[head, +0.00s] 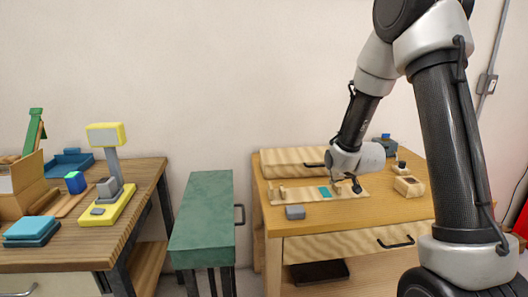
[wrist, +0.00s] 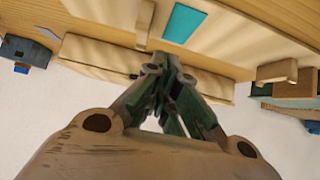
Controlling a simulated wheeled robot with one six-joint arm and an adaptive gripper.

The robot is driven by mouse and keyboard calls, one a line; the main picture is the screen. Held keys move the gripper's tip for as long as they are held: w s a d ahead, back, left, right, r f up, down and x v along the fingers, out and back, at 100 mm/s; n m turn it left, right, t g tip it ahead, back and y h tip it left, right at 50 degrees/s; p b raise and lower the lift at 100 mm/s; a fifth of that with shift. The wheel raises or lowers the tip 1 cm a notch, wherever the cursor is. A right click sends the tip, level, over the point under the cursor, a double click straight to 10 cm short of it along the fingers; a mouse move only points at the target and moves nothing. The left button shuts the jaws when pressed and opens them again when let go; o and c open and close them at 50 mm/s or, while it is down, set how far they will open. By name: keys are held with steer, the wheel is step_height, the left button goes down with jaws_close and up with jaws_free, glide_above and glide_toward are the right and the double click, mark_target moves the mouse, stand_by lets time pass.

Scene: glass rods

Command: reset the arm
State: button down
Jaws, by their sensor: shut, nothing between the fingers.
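My arm reaches over the light wood table (head: 330,225) on the right. My gripper (head: 354,187) hangs above the table, near a pale wooden board (head: 300,192) with a teal patch (head: 325,192). In the wrist view my gripper's fingers (wrist: 170,72) come together at the tips, with nothing held between them. The teal patch also shows there (wrist: 184,23), just beyond the fingertips. I see no glass rod clearly.
A long wooden case (head: 290,160) stands behind the board. A grey block (head: 295,212) lies at the front edge, and a small wooden box (head: 409,186) stands on the right. A green cabinet (head: 203,205) and another table with a yellow stand (head: 108,205) are at left.

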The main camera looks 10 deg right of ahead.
steer(key=s+r+g, duration=0.2)
steer(key=s+r, duration=0.5)
steer(key=r, duration=0.2)
steer(key=s+r+g, duration=0.1)
steer(key=s+r, duration=0.2)
steer(key=s, duration=0.7)
steer(key=s+r+g, duration=0.1)
steer(key=s+r, duration=0.2)
steer(key=s, duration=0.7)
steer(key=s+r+g, duration=0.1)
steer(key=s+r, duration=0.2)
steer(key=s, duration=0.7)
steer(key=shift+d+g, duration=0.35)
steer(key=shift+g, duration=0.05)
steer(key=shift+s, duration=0.1)
